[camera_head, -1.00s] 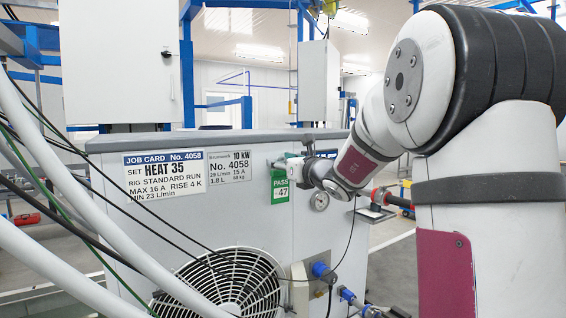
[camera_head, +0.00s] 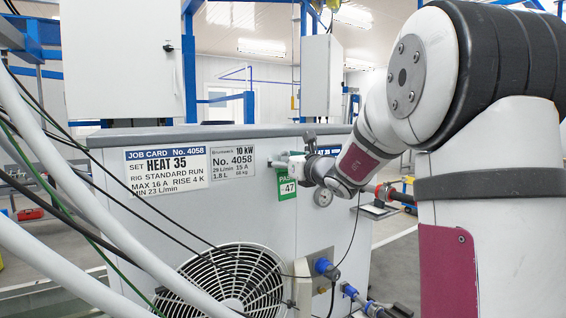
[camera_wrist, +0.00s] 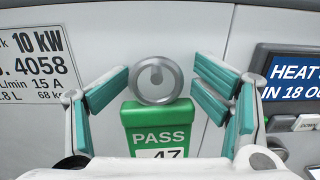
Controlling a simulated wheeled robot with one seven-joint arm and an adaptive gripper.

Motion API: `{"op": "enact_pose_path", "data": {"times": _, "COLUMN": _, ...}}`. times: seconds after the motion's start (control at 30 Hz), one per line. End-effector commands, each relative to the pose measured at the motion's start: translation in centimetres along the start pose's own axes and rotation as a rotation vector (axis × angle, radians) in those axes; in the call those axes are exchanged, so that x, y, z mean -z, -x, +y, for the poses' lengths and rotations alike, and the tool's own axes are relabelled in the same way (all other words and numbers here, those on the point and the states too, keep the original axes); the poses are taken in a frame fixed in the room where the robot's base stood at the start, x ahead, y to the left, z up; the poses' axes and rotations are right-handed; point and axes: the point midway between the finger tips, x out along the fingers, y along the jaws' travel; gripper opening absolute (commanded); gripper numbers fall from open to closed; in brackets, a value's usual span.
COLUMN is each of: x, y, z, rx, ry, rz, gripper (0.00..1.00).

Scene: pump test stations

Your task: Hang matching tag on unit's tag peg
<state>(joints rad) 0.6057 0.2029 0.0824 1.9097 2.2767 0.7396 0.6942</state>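The green PASS tag (camera_wrist: 158,140), marked 47, is at the grey unit's front, directly below the round metal peg (camera_wrist: 155,80). It seems to hang from the peg, but the join is hidden behind the peg's round end. My gripper (camera_wrist: 160,88) is open, with its teal-padded fingers apart on either side of the peg and touching neither peg nor tag in the wrist view. In the head view the tag (camera_head: 286,187) shows just left of my gripper, which partly covers it. The unit's plate (camera_head: 233,161) reads No. 4058.
The job card (camera_head: 166,170), also No. 4058, is left of the plate. A blue display (camera_wrist: 292,75) is right of my gripper. Below are a round gauge (camera_head: 323,197), a fan grille (camera_head: 235,283) and blue connectors (camera_head: 326,268). Cables and hoses cross the left side.

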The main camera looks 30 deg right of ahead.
Motion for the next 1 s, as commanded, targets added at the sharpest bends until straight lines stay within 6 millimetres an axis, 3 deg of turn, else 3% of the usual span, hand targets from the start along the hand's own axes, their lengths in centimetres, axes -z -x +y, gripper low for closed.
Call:
{"op": "enact_pose_path", "data": {"times": 0.17, "x": -0.1, "y": 2.1, "z": -0.1, "rx": 0.002, "ry": 0.002, "rz": 0.0, "gripper": 0.66}}
{"op": "enact_pose_path", "data": {"times": 0.6, "x": 0.1, "y": 10.3, "z": -0.1, "rx": 0.003, "ry": 0.0, "rz": 0.002, "gripper": 0.66}}
{"op": "enact_pose_path", "data": {"times": 0.8, "x": 0.1, "y": 11.7, "z": 0.0, "rx": 0.001, "ry": 0.0, "rz": 0.004, "gripper": 0.66}}
{"op": "enact_pose_path", "data": {"times": 1.0, "x": 0.2, "y": 11.9, "z": 0.0, "rx": 0.001, "ry": -0.001, "rz": 0.004, "gripper": 0.66}}
